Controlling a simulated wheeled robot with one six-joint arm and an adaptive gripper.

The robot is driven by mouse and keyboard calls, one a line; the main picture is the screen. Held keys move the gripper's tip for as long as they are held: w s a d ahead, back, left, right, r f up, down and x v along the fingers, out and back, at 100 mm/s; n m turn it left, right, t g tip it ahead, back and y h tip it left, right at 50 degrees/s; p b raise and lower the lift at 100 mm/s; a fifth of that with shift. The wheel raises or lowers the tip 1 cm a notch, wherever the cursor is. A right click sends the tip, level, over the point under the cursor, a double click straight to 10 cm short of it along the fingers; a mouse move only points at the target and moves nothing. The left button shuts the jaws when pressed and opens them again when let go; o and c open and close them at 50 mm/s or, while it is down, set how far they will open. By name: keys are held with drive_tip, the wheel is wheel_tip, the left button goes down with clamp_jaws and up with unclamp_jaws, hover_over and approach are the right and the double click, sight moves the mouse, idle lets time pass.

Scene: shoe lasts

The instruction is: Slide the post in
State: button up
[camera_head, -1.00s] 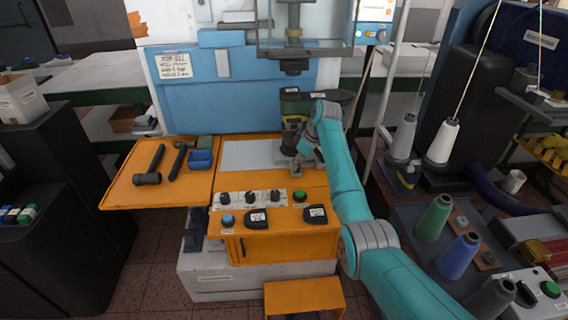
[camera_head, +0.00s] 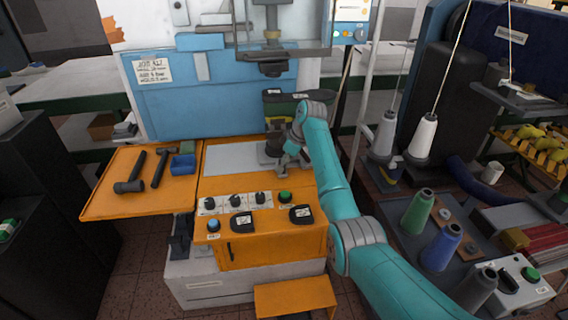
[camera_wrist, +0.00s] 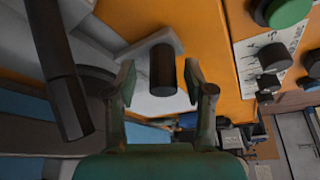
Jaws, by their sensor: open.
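In the wrist view a dark brown cylindrical post (camera_wrist: 162,70) stands out from a pale grey bracket (camera_wrist: 122,38). My gripper (camera_wrist: 161,80) is open, with one finger on each side of the post and a visible gap at both sides. I cannot tell how deep the post lies between the fingers. The post is too small to make out there.
A dark rod (camera_wrist: 60,65) runs close to the left finger in the wrist view. Two dark hammers (camera_head: 160,168) and a blue tray (camera_head: 183,164) lie on the table's left. A press head (camera_head: 272,68) hangs above. Control knobs (camera_head: 235,199) line the front edge.

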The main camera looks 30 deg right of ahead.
drive_tip(key=v, duration=1.2)
drive_tip(key=shift+f, duration=0.1)
